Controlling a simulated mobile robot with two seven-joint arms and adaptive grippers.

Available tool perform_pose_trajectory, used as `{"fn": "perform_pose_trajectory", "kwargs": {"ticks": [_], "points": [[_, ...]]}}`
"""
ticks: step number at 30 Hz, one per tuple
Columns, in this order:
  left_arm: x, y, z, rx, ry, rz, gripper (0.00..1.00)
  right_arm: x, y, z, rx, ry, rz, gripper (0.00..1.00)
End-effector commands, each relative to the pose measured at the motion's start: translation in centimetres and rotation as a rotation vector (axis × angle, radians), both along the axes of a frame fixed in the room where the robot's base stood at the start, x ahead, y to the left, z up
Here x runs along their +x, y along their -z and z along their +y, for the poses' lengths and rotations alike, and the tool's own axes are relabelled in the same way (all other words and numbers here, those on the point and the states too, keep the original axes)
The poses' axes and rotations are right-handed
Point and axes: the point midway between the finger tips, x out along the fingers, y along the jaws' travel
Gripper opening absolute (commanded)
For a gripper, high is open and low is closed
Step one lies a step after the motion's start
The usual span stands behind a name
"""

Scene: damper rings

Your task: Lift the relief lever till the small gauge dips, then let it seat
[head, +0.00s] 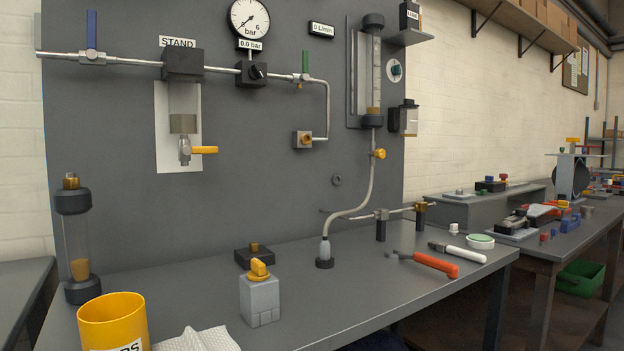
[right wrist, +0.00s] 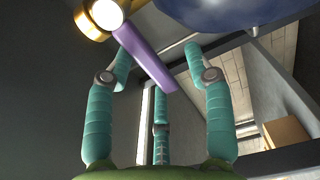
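In the right wrist view a purple bar, which looks like a lever (right wrist: 143,57), slants down from a brass fitting (right wrist: 97,15) with a bright round end. My right gripper (right wrist: 160,75) has three teal fingers spread apart. The bar passes among the fingertips, and I cannot tell whether any finger touches it. In the head view neither gripper shows, and no purple lever is seen. A round gauge (head: 249,18) marked bar is on the grey panel, with a 0.0 bar readout (head: 250,44) below it. I cannot tell which gauge is the small one.
A blue handle (head: 91,30) and a green handle (head: 305,62) sit on the pipe. A yellow cup (head: 113,322), a grey block with a yellow knob (head: 260,298) and an orange-handled tool (head: 436,264) are on the bench. A blue rounded body (right wrist: 215,12) is close above the right fingers.

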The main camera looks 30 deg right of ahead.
Motion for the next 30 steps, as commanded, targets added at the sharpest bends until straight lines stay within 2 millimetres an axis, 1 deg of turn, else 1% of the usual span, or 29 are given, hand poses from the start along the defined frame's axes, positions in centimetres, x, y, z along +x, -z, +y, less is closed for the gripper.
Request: {"fn": "perform_pose_trajectory", "kwargs": {"ticks": [6,17,30], "points": [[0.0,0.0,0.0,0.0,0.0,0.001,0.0,-0.8,0.1,0.0,0.001,0.0,0.003,0.52],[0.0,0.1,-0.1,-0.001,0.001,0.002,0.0,-1.1,0.1,0.0,0.002,-0.001,0.001,0.52],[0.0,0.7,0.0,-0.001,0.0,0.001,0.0,-5.3,0.1,-0.1,0.002,-0.001,0.0,0.52]]}}
